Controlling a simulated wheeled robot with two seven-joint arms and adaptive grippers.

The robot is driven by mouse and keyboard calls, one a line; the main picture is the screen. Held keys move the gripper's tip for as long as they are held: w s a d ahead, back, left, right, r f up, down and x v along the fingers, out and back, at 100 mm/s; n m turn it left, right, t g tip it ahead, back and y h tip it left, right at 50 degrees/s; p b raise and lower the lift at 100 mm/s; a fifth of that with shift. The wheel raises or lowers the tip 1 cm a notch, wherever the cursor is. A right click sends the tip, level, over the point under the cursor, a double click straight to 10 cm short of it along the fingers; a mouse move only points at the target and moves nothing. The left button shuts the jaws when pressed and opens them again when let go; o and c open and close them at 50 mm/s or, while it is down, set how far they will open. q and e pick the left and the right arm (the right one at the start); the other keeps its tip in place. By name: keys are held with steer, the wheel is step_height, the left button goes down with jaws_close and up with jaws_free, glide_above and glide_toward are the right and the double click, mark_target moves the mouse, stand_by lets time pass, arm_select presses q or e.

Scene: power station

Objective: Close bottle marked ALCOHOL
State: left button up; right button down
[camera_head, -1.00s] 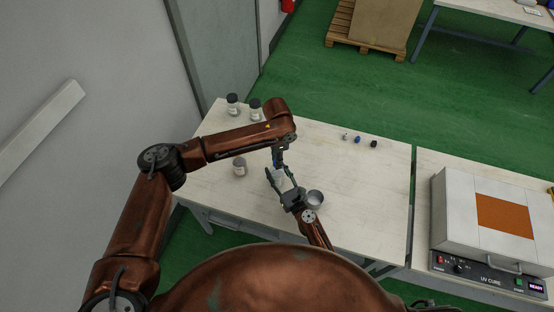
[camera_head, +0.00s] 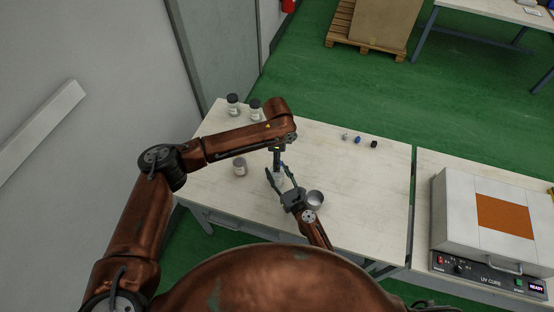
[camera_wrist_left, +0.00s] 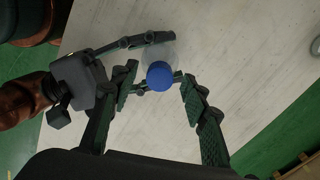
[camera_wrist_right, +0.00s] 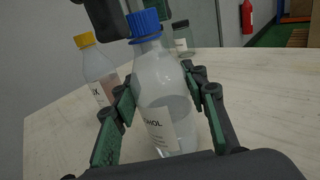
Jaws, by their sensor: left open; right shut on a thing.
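The clear bottle (camera_wrist_right: 165,90) has a white label (camera_wrist_right: 160,130) whose visible letters end in "OHOL". My right gripper (camera_wrist_right: 162,95) is shut on its body, with one finger on each side. A ribbed blue cap (camera_wrist_right: 145,22) sits at the top of the bottle's neck; whether it is fully tight cannot be told. My left gripper (camera_wrist_left: 158,76) is open above the bottle, and the blue cap (camera_wrist_left: 160,76) shows between its fingers with gaps on the sides. In the head view the bottle (camera_head: 279,178) is partly hidden by both grippers.
A yellow-capped bottle (camera_wrist_right: 97,68) and a dark-capped one (camera_wrist_right: 182,36) stand behind. Loose white, blue (camera_head: 357,140) and black caps lie farther right.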

arm_select(q)
step_height(320, 180, up, 12)
steer(key=shift+f, duration=0.15)
stand_by(0.3)
arm_select(e)
steer(key=c, duration=1.1)
jaws_free()
steer(key=shift+s, duration=0.1)
steer(key=v, duration=1.2)
